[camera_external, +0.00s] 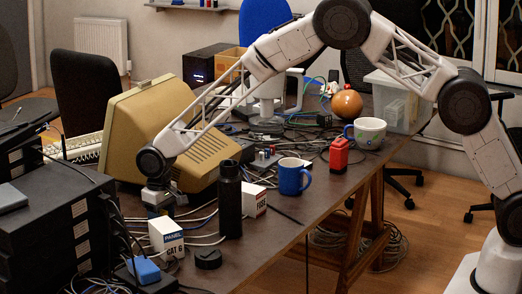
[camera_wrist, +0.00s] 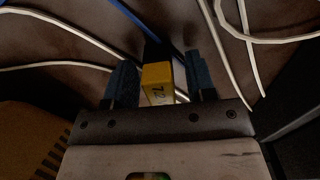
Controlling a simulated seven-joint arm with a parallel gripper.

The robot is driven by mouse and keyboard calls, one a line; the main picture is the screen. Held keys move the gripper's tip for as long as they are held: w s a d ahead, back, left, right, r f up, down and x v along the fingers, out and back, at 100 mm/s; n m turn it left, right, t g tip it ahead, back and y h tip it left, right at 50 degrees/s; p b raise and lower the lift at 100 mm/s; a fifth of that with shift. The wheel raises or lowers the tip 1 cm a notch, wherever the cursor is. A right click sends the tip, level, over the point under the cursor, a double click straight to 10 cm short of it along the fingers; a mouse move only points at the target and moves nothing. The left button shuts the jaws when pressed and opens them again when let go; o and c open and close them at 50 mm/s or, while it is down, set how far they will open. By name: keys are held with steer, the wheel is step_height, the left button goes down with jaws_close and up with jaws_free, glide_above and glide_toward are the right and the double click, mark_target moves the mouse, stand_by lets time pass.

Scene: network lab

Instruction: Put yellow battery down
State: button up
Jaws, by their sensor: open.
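The yellow battery (camera_wrist: 158,84) shows in the wrist view, with dark markings on its yellow face and a black part beyond it. It is between the two blue-grey fingers of my gripper (camera_wrist: 161,72). The fingers are open, with a narrow gap on the left of the battery and a wider one on the right. In the external view my gripper (camera_external: 158,205) points down, low over the table (camera_external: 265,235), in front of the beige monitor. The battery cannot be made out there. Whether it rests fully on the table is hard to tell.
White and blue cables lie around my gripper. A black bottle (camera_external: 230,200), a CAT 6 box (camera_external: 166,238) and a blue mug (camera_external: 293,177) stand nearby. The beige monitor (camera_external: 150,125) is close behind, and black rack equipment (camera_external: 60,235) is at left. The front table edge is fairly bare.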

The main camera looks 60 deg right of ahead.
mark_target(162, 210)
step_height(162, 210, up, 11)
steer(key=shift+r, duration=0.3)
stand_by(1.0)
steer(key=s+d+r+t, duration=0.1)
steer(key=s+d+r, duration=0.9)
steer(key=s+r, duration=0.4)
steer(key=s+d+r, duration=1)
steer(key=s+r, duration=0.1)
steer(key=s, duration=0.4)
steer(key=s+d, duration=0.3)
steer(key=s, duration=0.8)
steer(key=s+d+f+t, duration=0.1)
steer(key=s+d, duration=0.2)
steer(key=s, duration=0.9)
steer(key=s+d, duration=0.3)
steer(key=s, duration=0.9)
steer(key=shift+s+d+f+t, duration=0.2)
steer(key=shift+s+f+t, duration=0.05)
steer(key=shift+t, duration=0.05)
